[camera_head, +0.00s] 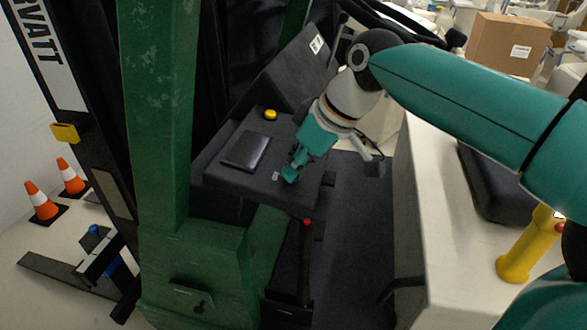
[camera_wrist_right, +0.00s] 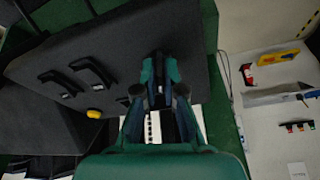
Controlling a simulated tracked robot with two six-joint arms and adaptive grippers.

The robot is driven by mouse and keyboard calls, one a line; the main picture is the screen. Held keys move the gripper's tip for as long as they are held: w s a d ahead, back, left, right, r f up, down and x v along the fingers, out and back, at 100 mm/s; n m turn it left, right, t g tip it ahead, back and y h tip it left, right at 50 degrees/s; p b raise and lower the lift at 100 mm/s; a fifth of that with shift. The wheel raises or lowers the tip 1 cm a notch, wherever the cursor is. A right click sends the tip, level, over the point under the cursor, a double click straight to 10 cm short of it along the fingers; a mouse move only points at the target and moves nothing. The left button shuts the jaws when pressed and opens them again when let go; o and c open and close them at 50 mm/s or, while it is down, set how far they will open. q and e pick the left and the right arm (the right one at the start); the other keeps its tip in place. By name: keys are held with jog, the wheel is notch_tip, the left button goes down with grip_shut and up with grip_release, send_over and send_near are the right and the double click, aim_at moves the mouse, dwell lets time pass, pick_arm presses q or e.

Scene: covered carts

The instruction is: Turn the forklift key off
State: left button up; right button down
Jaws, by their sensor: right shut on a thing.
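The forklift's dark console (camera_head: 225,185) is in the middle of the head view, with a black flat panel (camera_head: 246,151) and a yellow button (camera_head: 270,114) on top. My right gripper (camera_head: 290,174) reaches down to the console's right part, its fingers close to the surface. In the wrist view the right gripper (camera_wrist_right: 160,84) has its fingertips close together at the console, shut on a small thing. That appears to be the forklift key (camera_wrist_right: 159,101), mostly hidden between the fingers; its turn angle cannot be told. My left gripper is not in view.
A green mast (camera_head: 158,120) stands left of the console. Black levers (camera_wrist_right: 92,72) and the yellow button (camera_wrist_right: 95,113) sit left of the gripper in the wrist view. A red-tipped lever (camera_head: 307,222) is below the console. Orange cones (camera_head: 42,202) stand far left.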

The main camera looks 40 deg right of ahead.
jog(key=shift+d+n+g+y, duration=0.1)
jog(key=shift+n+g+y, duration=0.25)
jog(key=shift+n, duration=1.45)
jog(key=c, duration=1.3)
grip_release()
jog(key=v, duration=1.2)
jog(key=shift+s+d+f, duration=0.1)
